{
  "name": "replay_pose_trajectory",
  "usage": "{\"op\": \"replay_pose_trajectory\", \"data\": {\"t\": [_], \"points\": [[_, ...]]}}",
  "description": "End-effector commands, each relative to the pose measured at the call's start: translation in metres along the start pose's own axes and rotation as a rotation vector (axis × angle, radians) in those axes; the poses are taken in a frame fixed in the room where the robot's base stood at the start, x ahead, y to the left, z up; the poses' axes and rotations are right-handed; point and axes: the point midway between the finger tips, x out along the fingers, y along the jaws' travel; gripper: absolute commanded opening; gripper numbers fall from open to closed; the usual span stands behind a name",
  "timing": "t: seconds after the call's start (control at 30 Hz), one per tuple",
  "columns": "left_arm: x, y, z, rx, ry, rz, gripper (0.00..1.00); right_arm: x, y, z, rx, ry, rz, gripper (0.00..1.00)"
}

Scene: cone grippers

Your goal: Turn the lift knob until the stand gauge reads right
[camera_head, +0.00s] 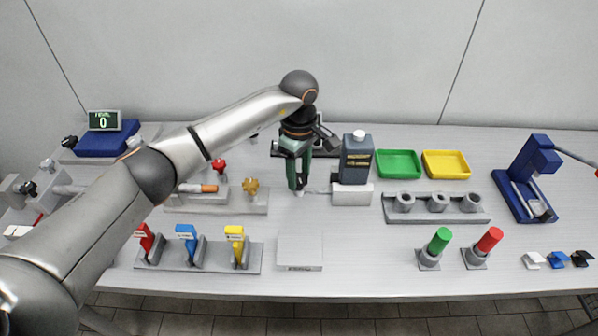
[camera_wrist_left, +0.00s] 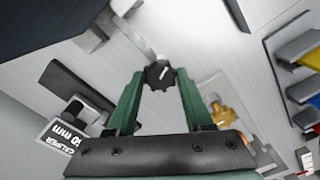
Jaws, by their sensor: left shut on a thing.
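My left gripper (camera_head: 298,188) reaches down to the middle of the table, its green fingers closed around a small black ribbed knob. In the left wrist view the knob (camera_wrist_left: 159,75), with a pale mark on its face, sits between the fingertips of the left gripper (camera_wrist_left: 158,82). In the head view the fingers hide most of the knob. My right gripper is out of view.
A blue scale (camera_head: 108,142) with a display (camera_head: 104,120) reading 0 stands at the back left. A brass knob (camera_head: 250,187) is left of the gripper. Green (camera_head: 399,164) and yellow (camera_head: 446,165) trays lie at right. A flat white box (camera_head: 300,251) is in front.

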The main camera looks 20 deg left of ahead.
Motion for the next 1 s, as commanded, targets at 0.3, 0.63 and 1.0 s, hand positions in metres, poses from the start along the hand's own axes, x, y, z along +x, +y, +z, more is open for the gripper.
{"op": "replay_pose_trajectory", "data": {"t": [0.3, 0.63, 1.0], "points": [[-0.0004, 0.0003, -0.0006, -0.143, 0.001, 0.001, 0.00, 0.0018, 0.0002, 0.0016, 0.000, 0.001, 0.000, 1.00], [-0.0005, 0.0004, -0.0006, -0.440, 0.001, 0.001, 0.00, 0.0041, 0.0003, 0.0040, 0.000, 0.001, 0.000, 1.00], [-0.0008, 0.0006, -0.0008, -0.790, 0.001, 0.001, 0.00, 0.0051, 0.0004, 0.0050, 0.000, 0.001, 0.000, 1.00]]}}
